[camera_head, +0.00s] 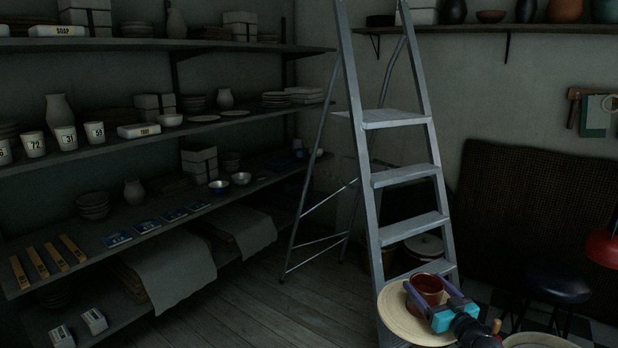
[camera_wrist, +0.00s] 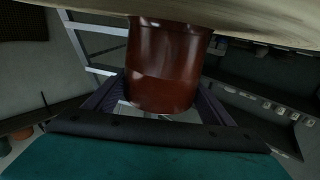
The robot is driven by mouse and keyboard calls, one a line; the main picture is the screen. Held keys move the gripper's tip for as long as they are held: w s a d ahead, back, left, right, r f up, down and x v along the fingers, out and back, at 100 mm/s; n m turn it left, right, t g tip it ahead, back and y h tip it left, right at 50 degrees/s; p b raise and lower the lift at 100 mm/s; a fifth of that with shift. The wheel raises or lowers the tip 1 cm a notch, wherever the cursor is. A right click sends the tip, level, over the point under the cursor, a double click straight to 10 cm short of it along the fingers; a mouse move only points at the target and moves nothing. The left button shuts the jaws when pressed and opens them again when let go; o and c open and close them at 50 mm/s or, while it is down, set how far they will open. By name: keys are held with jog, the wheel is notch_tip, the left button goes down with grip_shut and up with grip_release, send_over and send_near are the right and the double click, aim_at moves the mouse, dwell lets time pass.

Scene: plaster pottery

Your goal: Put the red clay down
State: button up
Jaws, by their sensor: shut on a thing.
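The red clay (camera_head: 427,285) is a glossy red-brown, cup-shaped piece at the lower right of the head view. My gripper (camera_head: 426,292), with purple fingers and a teal body, is shut around it. In the wrist view the red clay (camera_wrist: 164,65) fills the centre, between the two dark fingers. The clay is over a pale round disc (camera_head: 392,312). The disc's pale surface (camera_wrist: 255,18) also runs along the top of the wrist view, against the clay's end. I cannot tell whether the clay rests on it or is just above it.
A grey stepladder (camera_head: 403,178) stands right behind the disc. Shelves (camera_head: 150,150) with pots, cups and boxes line the left wall. A dark stool (camera_head: 557,287) and a red lamp-like shape (camera_head: 604,248) are at right. The wooden floor (camera_head: 235,305) is clear at centre.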

jog(key=a+n+y, duration=0.1)
jog(key=a, duration=0.2)
jog(key=a+r+n+g+y, duration=0.1)
jog(key=a+y, duration=0.1)
jog(key=a, duration=0.2)
jog(key=s+a+n+g+y, duration=0.1)
jog(key=a+y, duration=0.1)
jog(key=a, duration=0.2)
jog(key=shift+r+n+p, duration=0.3)
jog(key=shift+r+n, duration=0.05)
jog(key=shift+n, duration=0.05)
jog(key=s+a+f+n+g+y, duration=0.3)
jog(key=s+a+n+g+y, duration=0.1)
jog(key=s+a+g+y, duration=0.1)
jog(key=shift+s+a, duration=0.2)
jog(key=shift+a, duration=0.6)
jog(key=shift+s, duration=0.1)
